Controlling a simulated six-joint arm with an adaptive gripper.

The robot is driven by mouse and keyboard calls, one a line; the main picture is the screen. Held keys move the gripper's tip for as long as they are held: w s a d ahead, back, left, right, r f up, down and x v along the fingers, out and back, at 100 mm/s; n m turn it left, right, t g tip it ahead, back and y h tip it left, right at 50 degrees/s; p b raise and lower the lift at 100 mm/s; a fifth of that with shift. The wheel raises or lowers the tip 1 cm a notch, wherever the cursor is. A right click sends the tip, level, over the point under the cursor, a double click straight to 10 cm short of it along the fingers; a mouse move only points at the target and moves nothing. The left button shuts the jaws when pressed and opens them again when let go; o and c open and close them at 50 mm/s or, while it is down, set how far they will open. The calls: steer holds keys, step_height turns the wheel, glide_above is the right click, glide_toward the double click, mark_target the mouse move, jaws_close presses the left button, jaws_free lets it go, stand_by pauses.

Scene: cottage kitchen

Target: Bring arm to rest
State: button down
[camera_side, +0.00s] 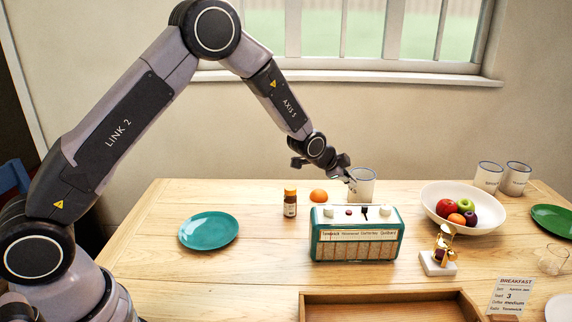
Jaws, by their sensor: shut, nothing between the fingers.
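My arm arches from the left over the wooden table (150,255), and its end reaches down to the back middle. My gripper (350,182) is shut and empty. It is in front of or beside a white mug (364,190); I cannot tell whether it touches the mug. The mug partly hides behind the gripper and the radio.
A teal radio (357,236) stands mid-table, with an orange (318,195), a brown bottle (290,203) and a teal plate (209,231) to its left. A fruit bowl (433,200), two mugs (516,180) and a small brass-coloured item (443,243) are right. A wooden tray (388,297) is in front.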

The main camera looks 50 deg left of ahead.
steer(key=s+a+r+n+g, duration=0.1)
steer(key=s+a+r+n, duration=0.2)
steer(key=s+r, duration=0.65)
steer(key=s+a+r+n, duration=0.2)
steer(key=s+a+r, duration=0.1)
steer(key=s+r, duration=0.65)
steer(key=s+a+n+g, duration=0.1)
steer(key=s+n, duration=0.2)
steer(key=s, duration=0.9)
steer(key=s+a+r+n+g+y, duration=0.1)
steer(key=s+a+n, duration=0.1)
steer(key=s, duration=1.1)
steer(key=shift+a+r+n, duration=0.15)
steer(key=shift+r+n, duration=0.1)
steer(key=shift+n, duration=0.15)
